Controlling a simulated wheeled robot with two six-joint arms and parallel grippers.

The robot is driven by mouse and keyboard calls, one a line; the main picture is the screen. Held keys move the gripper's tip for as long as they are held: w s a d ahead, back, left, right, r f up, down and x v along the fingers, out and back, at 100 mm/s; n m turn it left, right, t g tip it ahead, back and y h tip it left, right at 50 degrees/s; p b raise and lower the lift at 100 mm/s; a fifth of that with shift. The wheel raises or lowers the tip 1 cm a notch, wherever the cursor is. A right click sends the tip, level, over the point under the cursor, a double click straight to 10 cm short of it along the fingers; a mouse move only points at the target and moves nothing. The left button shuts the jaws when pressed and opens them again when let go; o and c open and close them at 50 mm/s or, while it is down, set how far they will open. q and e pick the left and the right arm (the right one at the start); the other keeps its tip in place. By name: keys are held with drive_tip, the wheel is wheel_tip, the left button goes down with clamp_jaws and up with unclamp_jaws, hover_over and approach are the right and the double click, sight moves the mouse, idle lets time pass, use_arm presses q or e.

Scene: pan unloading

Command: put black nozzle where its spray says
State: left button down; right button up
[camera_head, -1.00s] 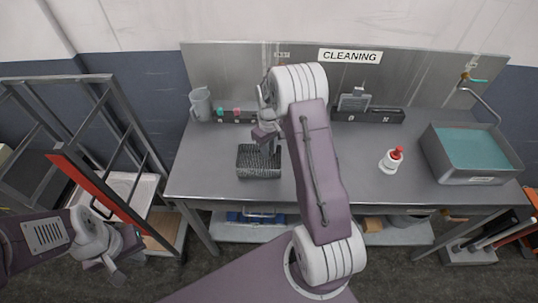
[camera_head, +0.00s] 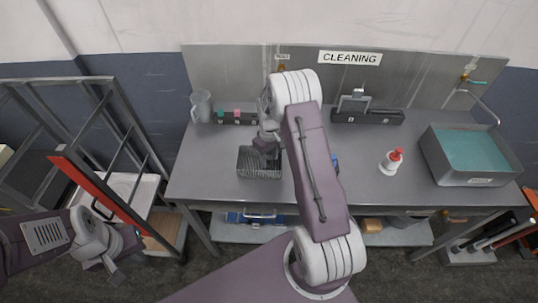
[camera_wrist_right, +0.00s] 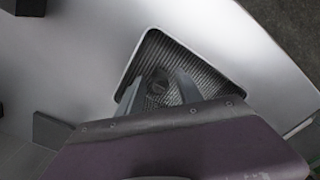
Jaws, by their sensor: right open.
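My right gripper (camera_head: 262,153) is over a dark ridged tray (camera_head: 245,170) on the grey table. In the right wrist view, its two fingers (camera_wrist_right: 164,92) are apart and point into the ridged tray (camera_wrist_right: 200,58). A small dark rounded thing (camera_wrist_right: 158,87) shows between the fingers; I cannot tell whether it is the black nozzle. A white bottle with a red top (camera_head: 391,162) stands upright on the right part of the table. My left gripper (camera_head: 115,272) hangs low at the left, away from the table; its jaw opening is unclear.
A black holder with green and pink pieces (camera_head: 236,117) and another black holder (camera_head: 367,116) stand along the back. A clear jug (camera_head: 201,106) is at the left and a basin of teal water (camera_head: 433,160) at the right. A blue thing (camera_head: 335,160) is partly hidden by my right arm.

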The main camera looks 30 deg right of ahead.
sight(269, 157)
wheel_tip(269, 157, up, 11)
drive_tip(key=b, duration=0.2)
drive_tip(key=s+a+f+m, duration=0.1)
drive_tip(key=s+a, duration=0.5)
drive_tip(key=s, duration=0.3)
drive_tip(key=s+a+f+m+t+b, duration=0.1)
drive_tip(key=s+a, duration=0.4)
drive_tip(key=s, duration=0.4)
drive_tip(key=shift+a+m, duration=0.4)
